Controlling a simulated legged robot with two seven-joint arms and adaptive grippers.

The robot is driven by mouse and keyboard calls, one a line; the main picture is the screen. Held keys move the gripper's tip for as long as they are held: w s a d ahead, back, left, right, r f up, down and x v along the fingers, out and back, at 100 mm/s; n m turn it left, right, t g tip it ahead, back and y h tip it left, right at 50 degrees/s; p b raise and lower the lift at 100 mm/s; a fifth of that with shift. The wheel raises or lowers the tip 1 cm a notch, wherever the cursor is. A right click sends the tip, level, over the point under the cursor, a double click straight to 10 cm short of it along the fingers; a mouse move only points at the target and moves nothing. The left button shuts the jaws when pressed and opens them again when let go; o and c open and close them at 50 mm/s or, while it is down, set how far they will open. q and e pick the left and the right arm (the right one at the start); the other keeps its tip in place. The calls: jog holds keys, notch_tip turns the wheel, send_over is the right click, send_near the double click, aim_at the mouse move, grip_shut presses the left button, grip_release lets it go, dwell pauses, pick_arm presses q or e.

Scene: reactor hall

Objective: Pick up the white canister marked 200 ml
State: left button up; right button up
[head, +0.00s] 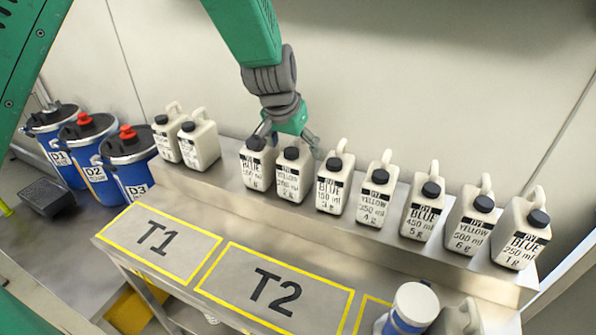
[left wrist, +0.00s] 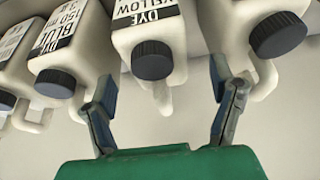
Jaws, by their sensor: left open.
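The white canister (head: 293,175) with a black cap and a "DYE YELLOW" label stands upright second from the left in the row on the raised ledge. Its volume looks like 200 ml, but the print is small. My left gripper (head: 288,137) is open above it, with one finger at each side of its top. In the left wrist view the yellow-dye canister (left wrist: 150,35) is between the spread fingertips (left wrist: 163,80), which are apart from its body. Its handle hangs toward the palm. My right gripper is not in view.
Close neighbours are a blue-dye canister (head: 257,168) on the left and another blue-dye canister (head: 335,185) on the right. More canisters continue rightward. Two canisters (head: 199,143) and blue drums (head: 128,165) stand left. Marked areas T1 (head: 160,240) and T2 (head: 275,290) are bare.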

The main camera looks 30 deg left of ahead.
aim_at(301, 152)
pick_arm(q)
jog(key=b+x, duration=0.1)
jog(key=x, duration=0.4)
jog(key=shift+s+a, duration=0.1)
jog(key=shift+d, duration=0.3)
jog(key=shift+d+r, duration=0.2)
jog(key=shift+d, duration=0.1)
jog(key=shift+a+f, duration=0.1)
jog(key=shift+a, duration=0.25)
jog(key=c, duration=1.3)
jog(key=shift+s+a+f, duration=0.1)
jog(key=shift+a, duration=0.2)
jog(key=c, duration=0.4)
jog(key=shift+o, duration=0.2)
